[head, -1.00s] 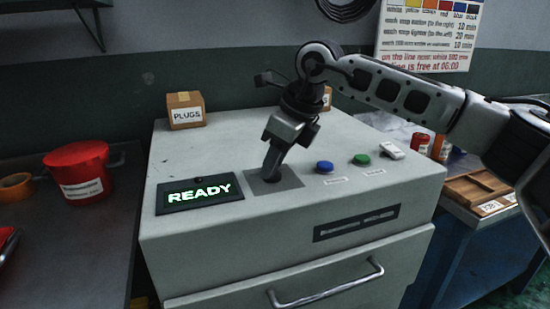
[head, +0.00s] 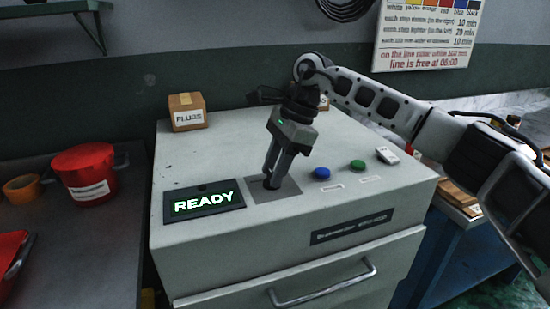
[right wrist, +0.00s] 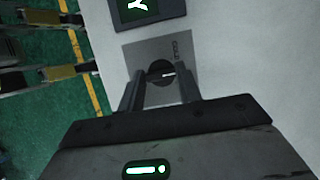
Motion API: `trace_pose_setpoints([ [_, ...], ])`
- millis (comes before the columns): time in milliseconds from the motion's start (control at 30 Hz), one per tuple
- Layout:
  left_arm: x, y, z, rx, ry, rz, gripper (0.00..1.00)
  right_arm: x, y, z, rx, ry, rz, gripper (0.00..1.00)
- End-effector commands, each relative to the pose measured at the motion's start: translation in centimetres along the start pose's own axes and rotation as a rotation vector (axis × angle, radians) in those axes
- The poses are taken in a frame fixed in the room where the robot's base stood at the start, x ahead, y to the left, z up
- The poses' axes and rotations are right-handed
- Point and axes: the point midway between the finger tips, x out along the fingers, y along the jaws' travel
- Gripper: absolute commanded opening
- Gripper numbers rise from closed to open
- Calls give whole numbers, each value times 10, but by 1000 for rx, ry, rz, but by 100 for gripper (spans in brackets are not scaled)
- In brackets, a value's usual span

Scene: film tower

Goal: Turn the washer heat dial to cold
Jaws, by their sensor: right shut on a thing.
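The heat dial (right wrist: 160,72) is a dark round knob with a white mark, on a grey square plate (right wrist: 143,51) on top of the pale washer (head: 210,262). In the right wrist view the mark points roughly right. A small label reading like "COLD" (right wrist: 176,48) is printed on the plate by the dial's upper right. My right gripper (head: 271,181) points down onto the plate, its two fingers shut on the dial, one on each side. In the head view the fingers mostly hide the dial. My left gripper is not in view.
A lit READY display (head: 204,200) lies left of the plate. A blue button (head: 322,173) and a green button (head: 357,164) are to its right. A PLUGS box (head: 188,111) stands at the back left. A red bucket (head: 85,171) is on the left bench.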

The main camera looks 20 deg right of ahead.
Motion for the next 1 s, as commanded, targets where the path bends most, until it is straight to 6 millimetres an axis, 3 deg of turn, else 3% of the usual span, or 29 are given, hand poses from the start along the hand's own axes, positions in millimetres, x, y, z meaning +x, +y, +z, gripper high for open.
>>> trace_pose_setpoints([
  [600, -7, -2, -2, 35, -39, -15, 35, -1, -4, 2, -513, 0, 212, 12],
  [1000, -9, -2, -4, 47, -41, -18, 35, -1, -5, 2, -698, 2, 286, 12],
])
